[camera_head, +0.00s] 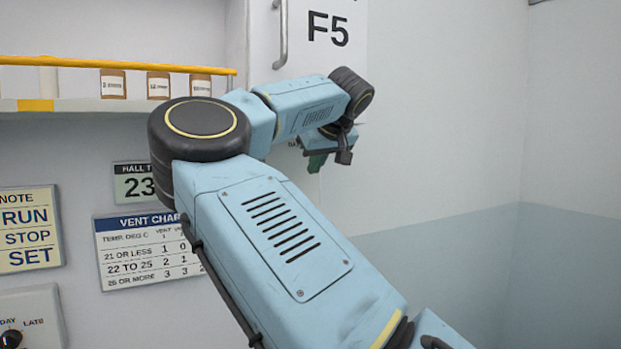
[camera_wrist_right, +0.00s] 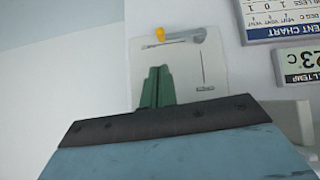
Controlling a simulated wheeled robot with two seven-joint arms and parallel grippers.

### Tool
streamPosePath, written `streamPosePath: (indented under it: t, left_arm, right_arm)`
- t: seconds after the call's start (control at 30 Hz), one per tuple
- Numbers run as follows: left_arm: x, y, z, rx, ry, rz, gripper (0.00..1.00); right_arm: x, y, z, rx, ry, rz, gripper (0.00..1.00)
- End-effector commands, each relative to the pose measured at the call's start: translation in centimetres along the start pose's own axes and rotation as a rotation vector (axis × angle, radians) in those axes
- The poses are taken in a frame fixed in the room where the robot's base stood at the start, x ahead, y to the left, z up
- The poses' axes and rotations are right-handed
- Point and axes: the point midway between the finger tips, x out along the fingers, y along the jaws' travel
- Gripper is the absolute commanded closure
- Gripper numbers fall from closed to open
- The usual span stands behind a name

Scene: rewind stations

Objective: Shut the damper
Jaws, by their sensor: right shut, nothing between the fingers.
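The damper looks to be the pale plate (camera_wrist_right: 212,68) in the right wrist view, with a thin slot line and a short grey lever (camera_wrist_right: 185,36) ending in a yellow knob (camera_wrist_right: 160,34). The lever lies roughly level across that picture. In the head view my right arm hides this plate. My right gripper (camera_head: 316,163) has green fingers and is shut and empty. In the wrist view its fingertips (camera_wrist_right: 158,72) are in front of the plate, just below the yellow knob; I cannot tell whether they touch it. My left gripper is not in view.
A shelf with a yellow rail (camera_head: 60,63) holds small brown jars. Below are a hall display (camera_head: 133,183) reading 23, a vent chart (camera_head: 140,250), a RUN/STOP/SET note (camera_head: 28,230) and a dial panel (camera_head: 35,305). A white F5 door (camera_head: 340,60) has a handle. The right walls are bare.

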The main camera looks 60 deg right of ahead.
Motion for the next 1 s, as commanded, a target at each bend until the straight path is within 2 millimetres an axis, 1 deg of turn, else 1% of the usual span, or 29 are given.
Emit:
streamPosePath:
  t: [0.13,0.77,0.87,0.97,1.0]
  left_arm:
    - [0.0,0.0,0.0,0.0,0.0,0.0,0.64]
    - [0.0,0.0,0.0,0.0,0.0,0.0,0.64]
    - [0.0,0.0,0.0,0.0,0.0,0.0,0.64]
    - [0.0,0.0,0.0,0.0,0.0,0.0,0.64]
    - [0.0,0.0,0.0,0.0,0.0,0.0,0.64]
  right_arm:
    - [-0.6,0.0,0.0,0.0,0.0,-0.001,1.0]
    - [-0.5,0.2,0.1,-0.006,-0.006,0.014,1.0]
    - [-0.1,1.1,0.9,-0.043,-0.037,0.092,1.0]
    - [0.3,3.3,2.4,-0.138,-0.115,0.271,1.0]
    - [0.1,4.5,3.1,-0.199,-0.161,0.373,1.0]
